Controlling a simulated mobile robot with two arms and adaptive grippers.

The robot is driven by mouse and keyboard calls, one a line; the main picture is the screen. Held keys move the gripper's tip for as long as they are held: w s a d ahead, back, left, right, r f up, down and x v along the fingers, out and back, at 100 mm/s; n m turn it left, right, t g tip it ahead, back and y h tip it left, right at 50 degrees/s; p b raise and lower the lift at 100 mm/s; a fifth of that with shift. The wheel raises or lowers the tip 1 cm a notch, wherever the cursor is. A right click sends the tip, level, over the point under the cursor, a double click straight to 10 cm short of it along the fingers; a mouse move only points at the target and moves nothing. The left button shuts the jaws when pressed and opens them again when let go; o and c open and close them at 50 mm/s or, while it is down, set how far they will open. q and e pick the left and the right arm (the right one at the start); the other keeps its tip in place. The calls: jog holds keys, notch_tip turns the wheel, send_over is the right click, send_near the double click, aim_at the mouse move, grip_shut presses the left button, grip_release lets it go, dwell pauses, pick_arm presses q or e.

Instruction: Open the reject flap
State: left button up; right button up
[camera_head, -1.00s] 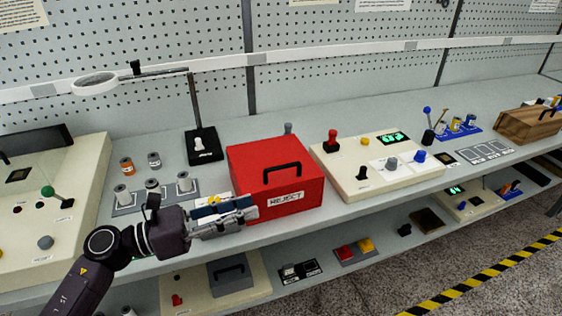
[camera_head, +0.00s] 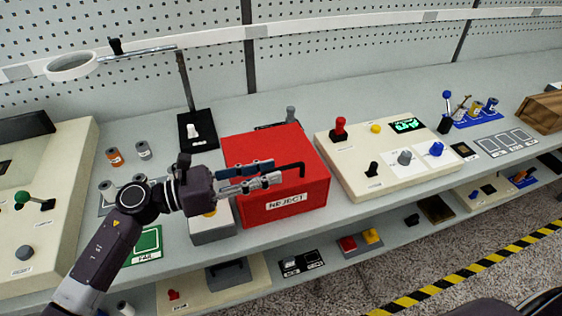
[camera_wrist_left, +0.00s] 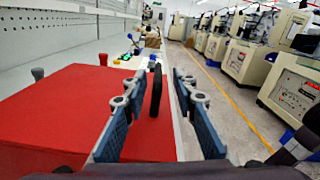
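The red reject box (camera_head: 265,148) stands on the bench with a white REJECT label on its front. Its black handle (camera_head: 292,166) shows partly, the rest hidden behind my left gripper. My left gripper (camera_head: 272,173) reaches in from the left, in front of the box at the handle. In the left wrist view its two blue-padded fingers (camera_wrist_left: 160,112) are apart. The black handle (camera_wrist_left: 156,90) stands upright between them, with a gap on each side. The red flap looks closed. My right gripper is not in view.
A beige control panel (camera_head: 375,185) with knobs stands right of the box. A magnifier (camera_head: 190,120) on a stand is behind left. A grey block (camera_head: 212,228) with a yellow top sits below my left wrist. Orange and grey spools stand left.

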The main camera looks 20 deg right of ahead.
aim_at(300, 164)
pick_arm(q)
jog(key=d, duration=0.2)
jog(key=shift+w+d+p, duration=0.15)
jog(key=shift+d+p, duration=0.2)
jog(key=shift+d, duration=0.05)
jog(key=shift+w+d, duration=0.1)
jog(key=shift+d, duration=0.25)
jog(key=shift+d+f, duration=0.1)
jog(key=shift+d, duration=0.05)
grip_shut()
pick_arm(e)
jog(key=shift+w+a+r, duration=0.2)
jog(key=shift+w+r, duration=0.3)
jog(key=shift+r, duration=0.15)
